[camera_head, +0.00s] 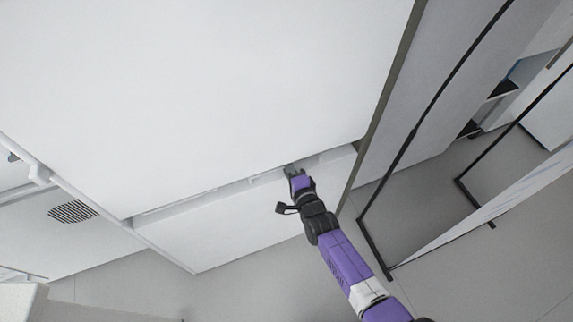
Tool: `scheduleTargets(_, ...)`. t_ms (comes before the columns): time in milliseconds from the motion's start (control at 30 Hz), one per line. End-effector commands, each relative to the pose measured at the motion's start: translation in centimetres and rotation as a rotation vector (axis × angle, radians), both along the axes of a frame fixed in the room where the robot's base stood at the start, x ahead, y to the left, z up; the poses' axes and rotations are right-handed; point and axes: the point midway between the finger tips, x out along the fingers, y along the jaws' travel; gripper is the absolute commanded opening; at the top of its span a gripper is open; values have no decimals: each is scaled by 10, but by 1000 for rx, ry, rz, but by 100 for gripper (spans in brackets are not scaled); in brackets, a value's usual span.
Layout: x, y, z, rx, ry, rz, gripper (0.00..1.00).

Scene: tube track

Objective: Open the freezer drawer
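The freezer drawer (225,228) is the lower white panel in the head view, below a large white upper door (220,80). A narrow recess (200,198) runs along the drawer's top edge, between it and the upper door. My gripper (290,168) is at the right part of this recess, its tips at or just inside the gap. The tips are small and partly hidden, so I cannot tell whether they are open or shut or touch the drawer.
A black-framed rack or table (410,150) stands to the right of the fridge. Grey floor (270,290) is clear in front of the drawer. A vent grille (73,211) shows at the left, and a pale block (15,300) is at the lower left corner.

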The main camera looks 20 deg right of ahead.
Motion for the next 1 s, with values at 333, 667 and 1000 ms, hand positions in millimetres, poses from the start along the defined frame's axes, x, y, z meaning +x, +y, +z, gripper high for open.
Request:
scheduleTargets(333,0,0,0,0,0,0,0)
scheduleTargets(667,0,0,0,0,0,0,0)
scheduleTargets(1000,0,0,0,0,1,0,0)
